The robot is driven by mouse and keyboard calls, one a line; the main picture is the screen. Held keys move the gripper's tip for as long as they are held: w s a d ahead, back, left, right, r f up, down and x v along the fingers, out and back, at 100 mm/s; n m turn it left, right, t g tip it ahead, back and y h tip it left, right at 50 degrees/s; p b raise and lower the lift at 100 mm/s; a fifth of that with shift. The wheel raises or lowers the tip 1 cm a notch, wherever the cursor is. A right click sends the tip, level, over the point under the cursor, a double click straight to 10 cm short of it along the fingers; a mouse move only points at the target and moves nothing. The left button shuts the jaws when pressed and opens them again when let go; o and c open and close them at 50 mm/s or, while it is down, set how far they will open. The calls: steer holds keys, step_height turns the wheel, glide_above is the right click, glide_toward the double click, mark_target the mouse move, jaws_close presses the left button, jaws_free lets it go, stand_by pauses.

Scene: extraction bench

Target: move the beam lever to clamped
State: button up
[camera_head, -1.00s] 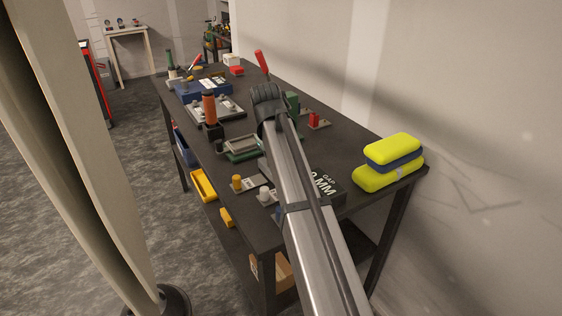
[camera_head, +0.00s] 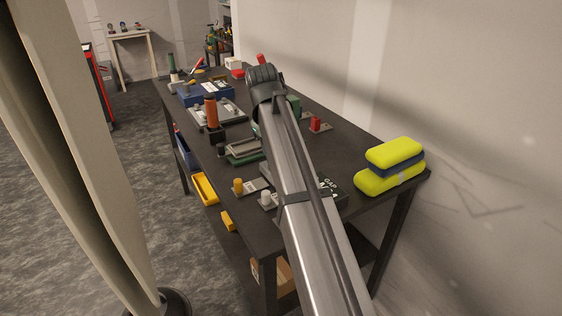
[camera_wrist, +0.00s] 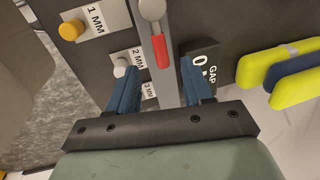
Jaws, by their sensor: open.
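In the wrist view, a lever with a red grip (camera_wrist: 160,52) hangs from a rounded grey pivot (camera_wrist: 152,10) on a pale strip. It is the likely beam lever, but no label on it is readable. My gripper (camera_wrist: 159,72) is open, with its two blue fingers apart. The red grip shows between and just beyond the fingertips; I see no contact, and the height gap cannot be judged. In the head view my arm hides this lever, and the fingers do not show.
A black GAP block (camera_wrist: 201,62) stands right of the lever. An orange knob (camera_wrist: 71,30) and a white knob (camera_wrist: 121,66) with MM plates sit left. A yellow and blue case (camera_head: 394,165) lies at the bench corner. An orange upright handle (camera_head: 211,112) stands farther back.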

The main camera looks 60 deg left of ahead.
step_height(320, 180, up, 8)
steer(key=s, duration=0.1)
steer(key=shift+s, duration=0.3)
steer(key=shift+w, duration=0.1)
stand_by(0.4)
